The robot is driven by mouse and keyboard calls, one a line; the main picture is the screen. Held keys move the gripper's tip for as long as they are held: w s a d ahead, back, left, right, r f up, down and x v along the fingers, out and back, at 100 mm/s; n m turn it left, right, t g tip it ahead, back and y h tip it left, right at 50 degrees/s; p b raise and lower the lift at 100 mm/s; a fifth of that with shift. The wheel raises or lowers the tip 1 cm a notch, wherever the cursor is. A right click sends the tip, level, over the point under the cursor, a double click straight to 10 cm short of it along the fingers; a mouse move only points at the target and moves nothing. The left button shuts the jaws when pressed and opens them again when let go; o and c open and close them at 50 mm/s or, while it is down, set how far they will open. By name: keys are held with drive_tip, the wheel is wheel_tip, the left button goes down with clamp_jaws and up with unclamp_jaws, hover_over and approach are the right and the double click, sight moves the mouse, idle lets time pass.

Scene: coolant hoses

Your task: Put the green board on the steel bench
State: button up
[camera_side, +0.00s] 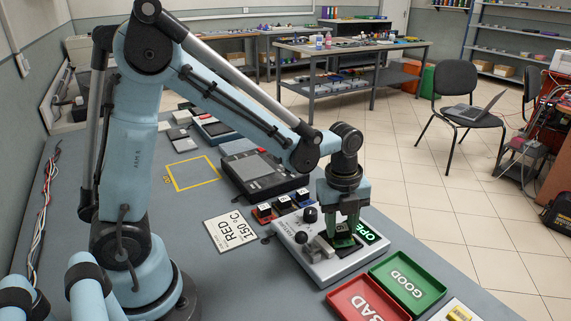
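My gripper (344,233) points straight down over the light grey test fixture (325,268), at its right part. A small green board (343,241) shows at the fingertips, low over or in the fixture. The fingers partly hide it, and I cannot tell whether they are closed on it or whether it touches the fixture. A lit green sign reading "OPE…" (369,232) is just right of the fingers. The grey-blue bench top (130,190) carries the fixture and my arm. A separate grey metal bench (350,47) stands in the background.
A green GOOD tray (408,283) and red BAD tray (367,301) lie in front of the fixture. A yellow outlined square (193,173) is empty.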

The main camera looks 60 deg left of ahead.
drive_tip(key=shift+f, duration=0.1)
drive_tip(key=c, duration=0.7)
clamp_jaws()
